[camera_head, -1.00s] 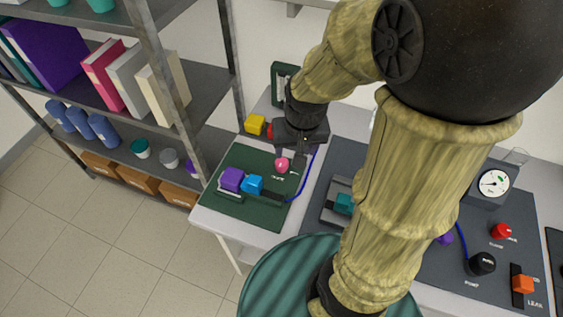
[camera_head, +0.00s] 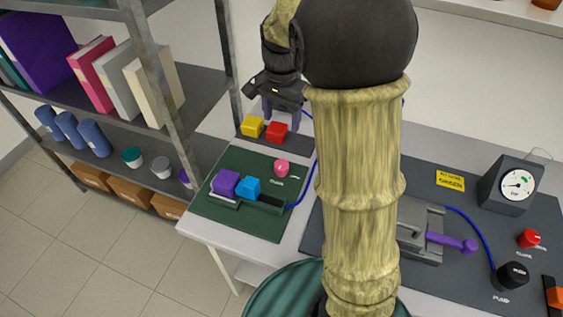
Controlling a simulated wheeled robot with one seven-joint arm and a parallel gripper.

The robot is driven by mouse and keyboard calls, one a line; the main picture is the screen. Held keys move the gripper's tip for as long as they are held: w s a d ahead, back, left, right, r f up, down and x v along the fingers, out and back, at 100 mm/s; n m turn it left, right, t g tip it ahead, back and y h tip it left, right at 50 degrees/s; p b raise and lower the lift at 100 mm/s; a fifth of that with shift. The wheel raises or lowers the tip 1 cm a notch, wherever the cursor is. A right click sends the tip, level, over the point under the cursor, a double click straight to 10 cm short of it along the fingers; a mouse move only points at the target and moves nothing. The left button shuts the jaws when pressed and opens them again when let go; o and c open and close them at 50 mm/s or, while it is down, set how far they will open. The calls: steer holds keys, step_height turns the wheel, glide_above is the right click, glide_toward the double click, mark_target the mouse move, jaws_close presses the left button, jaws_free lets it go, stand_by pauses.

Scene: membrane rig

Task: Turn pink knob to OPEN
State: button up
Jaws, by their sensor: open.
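The pink knob (camera_head: 282,168) sits on the green panel (camera_head: 236,172) at the left end of the bench, near its upper right corner. A small label lies by it, too small to read. My gripper (camera_head: 281,126) is open, fingers pointing down, above and behind the knob. It is over the dark pad with the yellow block and the red block, apart from the knob. Nothing shows between its fingers. Whether the fingers touch the red block cannot be told.
A yellow block (camera_head: 252,127) and a red block (camera_head: 277,132) sit behind the panel. A purple block (camera_head: 226,182) and a blue block (camera_head: 248,187) sit on it. A blue tube (camera_head: 303,190) runs along its right. My arm hides the bench's middle. A shelf (camera_head: 160,75) stands left.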

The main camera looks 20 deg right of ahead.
mark_target(282, 164)
step_height(282, 164, down, 17)
steer(key=shift+f, duration=0.15)
stand_by(0.5)
steer(key=c, duration=1)
